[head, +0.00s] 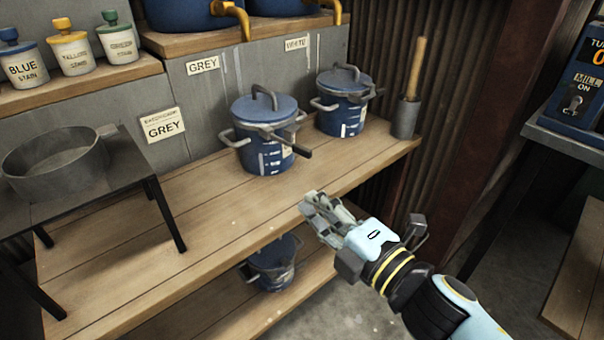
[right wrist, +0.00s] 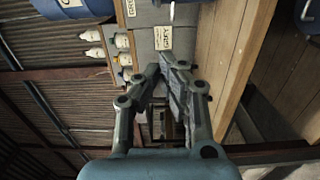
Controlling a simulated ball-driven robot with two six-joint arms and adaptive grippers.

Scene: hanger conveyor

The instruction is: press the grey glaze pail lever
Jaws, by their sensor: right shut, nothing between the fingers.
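The glaze pail under the GREY label is a blue lidded pail (head: 262,145) with grey side handles, upright on the wooden bench in the head view. A grey lever (head: 288,141) with a dark end sticks out from its front, pointing down to the right. My right gripper (head: 312,206) is shut and empty, to the lower right of the pail near the bench's front edge, apart from pail and lever. Its fingers (right wrist: 167,68) also show in the right wrist view, pointing toward a GREY sign. My left gripper is not in view.
A second blue pail (head: 343,100) under the WHITE label and a grey holder (head: 405,118) with a wooden stick stand behind to the right. A grey basin (head: 58,170) sits on a dark stand at left. Another pail (head: 273,265) is on the lower shelf. The bench front is clear.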

